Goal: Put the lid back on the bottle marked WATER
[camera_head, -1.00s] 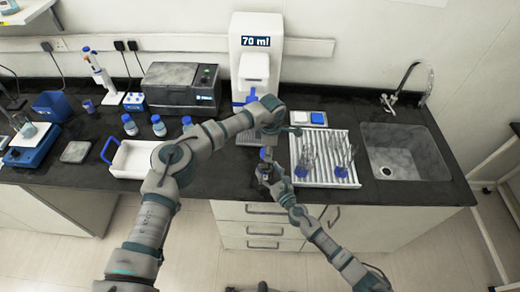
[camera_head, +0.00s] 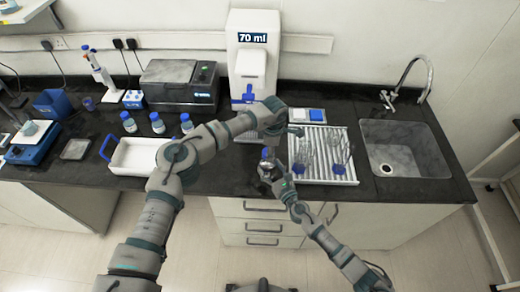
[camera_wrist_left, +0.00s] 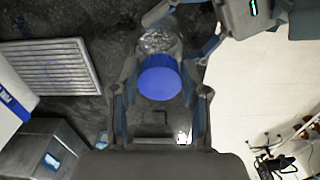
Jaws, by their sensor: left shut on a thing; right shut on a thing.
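A blue lid (camera_wrist_left: 160,78) sits between the fingers of my left gripper (camera_wrist_left: 160,92), which is shut on it. In the head view the lid (camera_head: 266,153) shows as a small blue spot below my left wrist. Directly at the lid is a clear bottle (camera_wrist_left: 158,40), held by my right gripper (camera_head: 268,170), which is shut on it just above the counter's front part. The lid lines up with the bottle's top; I cannot tell whether it is seated. The bottle's marking is not readable.
A white draining rack (camera_head: 325,178) with glassware stands right of the grippers, before the sink (camera_head: 405,150). A white dispenser (camera_head: 253,35) reading 70 ml stands behind. A white tray (camera_head: 135,152) and several blue-capped bottles are on the left. My left arm crosses the counter.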

